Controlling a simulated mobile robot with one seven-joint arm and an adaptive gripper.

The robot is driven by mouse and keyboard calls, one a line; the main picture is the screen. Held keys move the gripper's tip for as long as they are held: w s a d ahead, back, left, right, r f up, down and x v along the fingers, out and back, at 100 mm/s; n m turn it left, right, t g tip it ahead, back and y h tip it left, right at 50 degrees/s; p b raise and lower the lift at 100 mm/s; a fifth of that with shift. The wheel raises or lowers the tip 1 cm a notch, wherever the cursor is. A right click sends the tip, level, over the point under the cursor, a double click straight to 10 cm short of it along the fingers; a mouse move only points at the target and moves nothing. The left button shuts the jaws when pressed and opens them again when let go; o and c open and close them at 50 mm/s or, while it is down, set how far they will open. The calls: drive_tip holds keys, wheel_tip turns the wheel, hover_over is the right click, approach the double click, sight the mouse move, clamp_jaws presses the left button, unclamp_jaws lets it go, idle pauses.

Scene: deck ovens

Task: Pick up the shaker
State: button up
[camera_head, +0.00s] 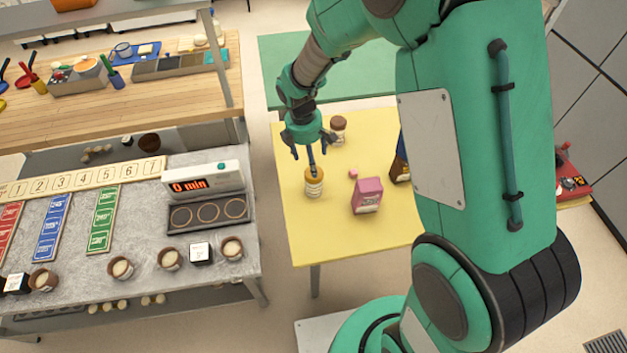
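Two small shaker-like containers stand upright on the yellow table (292,235). One has an ochre top and a pale labelled body (314,188); the other, farther back, has a brown lid (338,125). I cannot tell for certain which is the shaker. My gripper (311,157) points down just above the ochre-topped container. Its dark fingers are spread, with nothing visible between them. One finger comes close to the ochre top in the picture; whether it touches is unclear.
A pink carton (367,196) stands right of the ochre-topped container, with a small pink piece (353,173) behind it. A dark package (401,163) is partly hidden by my arm. The table's front-left area is clear. A grey counter (215,268) stands to the left.

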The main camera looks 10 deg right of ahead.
sight(315, 183)
drive_tip(key=shift+w+a+f, duration=0.15)
drive_tip(key=shift+f, duration=0.5)
drive_tip(key=shift+f, duration=0.1)
drive_tip(key=shift+d+f+b, duration=0.2)
drive_tip(key=shift+f, duration=1.2)
drive_tip(key=shift+d+f+b, duration=0.15)
drive_tip(key=shift+f, duration=1.2)
drive_tip(key=shift+d+f+b, duration=0.2)
drive_tip(key=shift+f, duration=1.2)
drive_tip(key=shift+f, duration=0.1)
drive_tip(key=shift+d+f+b, duration=0.2)
drive_tip(key=shift+f+b, duration=0.1)
drive_tip(key=shift+f, duration=0.95)
drive_tip(key=shift+d+f+b, duration=0.2)
drive_tip(key=shift+f+b, duration=0.05)
drive_tip(key=shift+f, duration=1)
drive_tip(key=c, duration=1.3)
